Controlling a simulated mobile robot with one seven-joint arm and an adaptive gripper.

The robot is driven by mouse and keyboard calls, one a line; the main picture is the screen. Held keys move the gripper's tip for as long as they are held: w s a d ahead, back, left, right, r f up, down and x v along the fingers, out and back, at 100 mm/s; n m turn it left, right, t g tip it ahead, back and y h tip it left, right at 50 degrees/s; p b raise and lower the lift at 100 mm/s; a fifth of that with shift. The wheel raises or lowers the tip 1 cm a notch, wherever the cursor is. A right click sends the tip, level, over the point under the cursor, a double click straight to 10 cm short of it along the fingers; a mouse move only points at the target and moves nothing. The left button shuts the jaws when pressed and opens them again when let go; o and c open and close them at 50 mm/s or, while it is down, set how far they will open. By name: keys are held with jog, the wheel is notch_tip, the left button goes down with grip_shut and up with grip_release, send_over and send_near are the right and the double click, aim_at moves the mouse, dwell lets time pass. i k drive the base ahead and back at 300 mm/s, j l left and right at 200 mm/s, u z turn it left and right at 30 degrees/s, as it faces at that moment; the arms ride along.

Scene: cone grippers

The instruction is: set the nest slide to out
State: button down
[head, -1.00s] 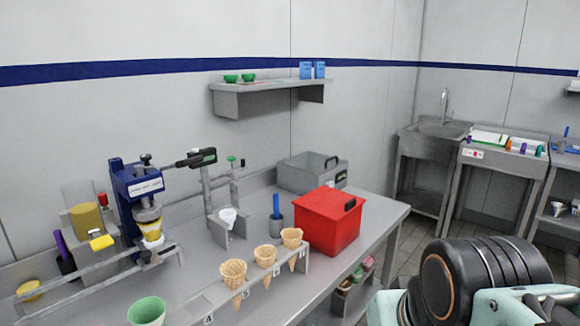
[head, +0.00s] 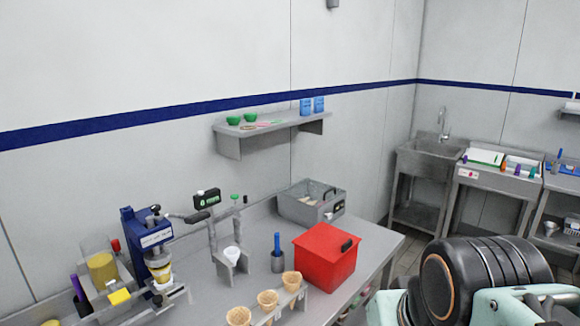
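A blue press (head: 146,240) stands at the left of the steel bench. A pale cup with a yellow band (head: 160,270) sits under its head. Below it, a low metal rail with a small dark knob (head: 157,299) runs along the bench; this looks like the nest slide, but it is small and partly cut off by the bottom edge. I cannot tell its setting. My arm, with a black round joint, fills the lower right corner, apart from the press. My gripper's fingers are not in view.
A red box (head: 325,256), a holder with several cones (head: 268,301) and a blue-handled tool in a grey cup (head: 277,258) stand right of the press. A grey bin (head: 311,203) is behind. A wall shelf (head: 270,130) hangs above; a sink (head: 432,155) is at far right.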

aim_at(161, 302)
jog(key=j+u, duration=0.15)
jog(key=u, duration=0.2)
jog(key=j+u, duration=0.15)
jog(key=u, duration=0.25)
jog(key=j+u, duration=0.15)
jog(key=u, duration=0.2)
jog(key=i+l+z, duration=0.5)
jog(key=z, duration=0.25)
jog(key=i, duration=0.05)
